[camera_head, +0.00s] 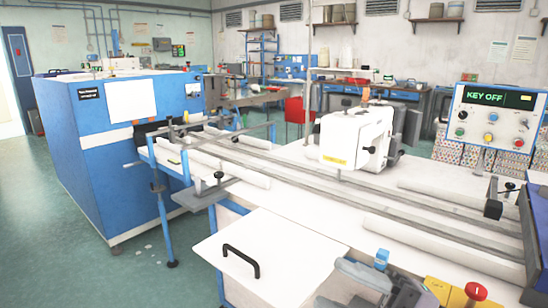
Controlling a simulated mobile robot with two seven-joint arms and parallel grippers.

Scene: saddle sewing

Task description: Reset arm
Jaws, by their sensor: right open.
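My right gripper (372,277) shows at the bottom edge, grey with a blue part, in front of the white work table (280,240). It is open, and I see nothing between its fingers. The bottom edge cuts off the rest of that arm. My left gripper is out of view. The white sewing machine head (352,138) stands on the table at centre right, beyond my right gripper. A blue-framed control panel (490,118) at the right reads "KEY OFF" and has several coloured buttons.
Long rails (420,213) and pale rolls run along the table. A white panel with a black handle (241,261) lies at the front. A yellow box with a red knob (475,291) is right of my gripper. A blue and white cabinet (120,150) stands left; green floor there is open.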

